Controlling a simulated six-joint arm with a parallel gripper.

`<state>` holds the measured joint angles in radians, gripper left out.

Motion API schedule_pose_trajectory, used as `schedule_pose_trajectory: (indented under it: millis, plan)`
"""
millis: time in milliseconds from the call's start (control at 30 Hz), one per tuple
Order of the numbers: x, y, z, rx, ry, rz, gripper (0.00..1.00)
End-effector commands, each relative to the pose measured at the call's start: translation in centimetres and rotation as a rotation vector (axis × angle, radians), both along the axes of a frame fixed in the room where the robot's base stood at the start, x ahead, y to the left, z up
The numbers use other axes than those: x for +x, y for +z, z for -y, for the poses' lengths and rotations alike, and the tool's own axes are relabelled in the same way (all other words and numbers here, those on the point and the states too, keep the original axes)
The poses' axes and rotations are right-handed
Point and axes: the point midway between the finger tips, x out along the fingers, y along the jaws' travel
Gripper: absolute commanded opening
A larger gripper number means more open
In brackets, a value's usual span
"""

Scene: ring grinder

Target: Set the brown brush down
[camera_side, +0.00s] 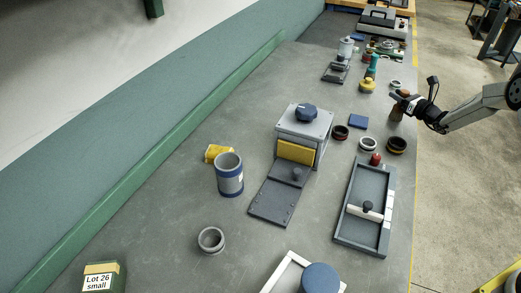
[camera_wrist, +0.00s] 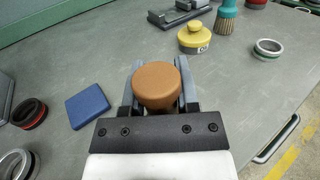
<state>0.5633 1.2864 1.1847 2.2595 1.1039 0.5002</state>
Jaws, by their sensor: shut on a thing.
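The brown brush (camera_side: 397,112) is upright at the right-hand edge of the bench, near my gripper (camera_side: 402,101). In the wrist view its round brown top (camera_wrist: 157,87) sits between the two grey fingers of my gripper (camera_wrist: 158,84), which are shut on it. Its lower end is hidden in the wrist view. In the side view it appears at or just above the grey bench top (camera_side: 340,95); I cannot tell whether it touches.
A blue pad (camera_wrist: 88,105) and a dark red-banded ring (camera_wrist: 29,114) lie to the left. A yellow-lidded pot (camera_wrist: 195,38), a teal-handled brush (camera_wrist: 226,18) and a green-banded ring (camera_wrist: 267,48) stand beyond. Bare bench surrounds the brown brush, with the bench edge close on the right.

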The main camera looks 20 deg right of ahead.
Motion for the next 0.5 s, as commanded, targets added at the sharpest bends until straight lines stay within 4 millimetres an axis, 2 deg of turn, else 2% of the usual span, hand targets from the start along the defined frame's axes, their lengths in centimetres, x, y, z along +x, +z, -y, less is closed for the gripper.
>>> schedule_pose_trajectory:
  millis: [100,133,200,233,500]
  plan:
    - [0.01,-0.25,0.01,0.0,0.0,0.0,0.0]
    - [0.0,-0.25,0.01,0.0,0.0,0.0,0.45]
    - [0.0,-0.24,0.01,0.0,0.0,0.0,0.67]
    - [0.0,-0.24,0.01,0.0,0.0,0.0,0.74]
    - [0.0,-0.23,0.0,0.0,0.0,0.0,0.74]
